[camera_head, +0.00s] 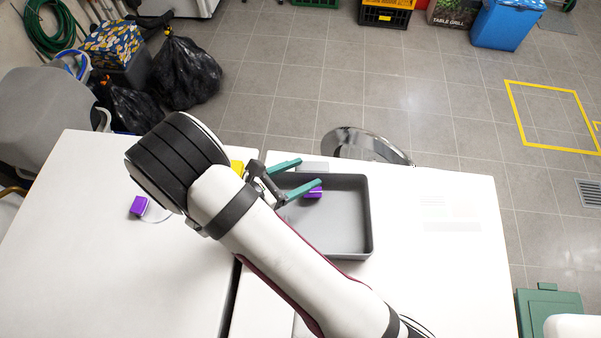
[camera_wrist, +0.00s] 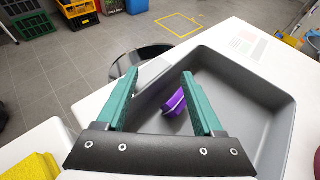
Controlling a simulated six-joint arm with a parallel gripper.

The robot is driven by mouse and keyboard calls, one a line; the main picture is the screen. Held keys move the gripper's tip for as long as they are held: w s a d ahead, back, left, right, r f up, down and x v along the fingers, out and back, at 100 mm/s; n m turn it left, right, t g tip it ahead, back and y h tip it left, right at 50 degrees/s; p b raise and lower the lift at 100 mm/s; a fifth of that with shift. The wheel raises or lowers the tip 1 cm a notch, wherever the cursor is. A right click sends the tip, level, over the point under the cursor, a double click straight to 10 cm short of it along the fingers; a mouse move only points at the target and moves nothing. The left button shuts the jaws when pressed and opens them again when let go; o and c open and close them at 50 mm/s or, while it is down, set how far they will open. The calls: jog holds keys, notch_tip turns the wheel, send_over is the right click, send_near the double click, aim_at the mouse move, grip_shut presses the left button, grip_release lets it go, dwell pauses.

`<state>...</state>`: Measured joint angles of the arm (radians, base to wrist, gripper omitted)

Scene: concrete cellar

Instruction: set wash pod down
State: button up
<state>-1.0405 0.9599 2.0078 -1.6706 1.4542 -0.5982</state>
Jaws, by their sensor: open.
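A purple wash pod (camera_head: 313,193) with a pale edge is inside the grey tray (camera_head: 368,218), near its left side. It also shows in the wrist view (camera_wrist: 174,103), tilted in the picture, against the tray's grey inside. My gripper (camera_head: 309,172) is open, its two green fingers spread apart over the tray's left part. In the wrist view my gripper (camera_wrist: 160,75) shows a clear gap between the fingers, and the pod appears beyond it, closer to the right finger. Part of the pod is hidden behind a finger in the head view. A second purple pod (camera_head: 138,206) lies on the left table.
A yellow block (camera_head: 237,167) is partly hidden behind my arm. A round metal stool (camera_head: 365,145) stands behind the table. Black bags (camera_head: 185,73) and crates stand on the floor.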

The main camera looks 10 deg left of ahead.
jog(key=v, duration=1.2)
jog(key=d+r+m+g, duration=0.6)
jog(key=d+m+g, duration=0.1)
jog(key=d+m, duration=0.35)
jog(key=s+d+r+m+g+y, duration=0.1)
jog(key=s+d+r+m+y, duration=0.2)
jog(key=m, duration=0.8)
jog(key=s+d+r+m+g+y, duration=0.1)
jog(key=s+d+r+m+y, duration=0.2)
jog(key=s+d+m+y, duration=0.2)
jog(key=s+m+y, duration=0.3)
jog(key=m, duration=0.3)
jog(key=shift+s+d+g, duration=0.2)
jog(key=shift+d+g, duration=0.05)
jog(key=shift+g, duration=0.05)
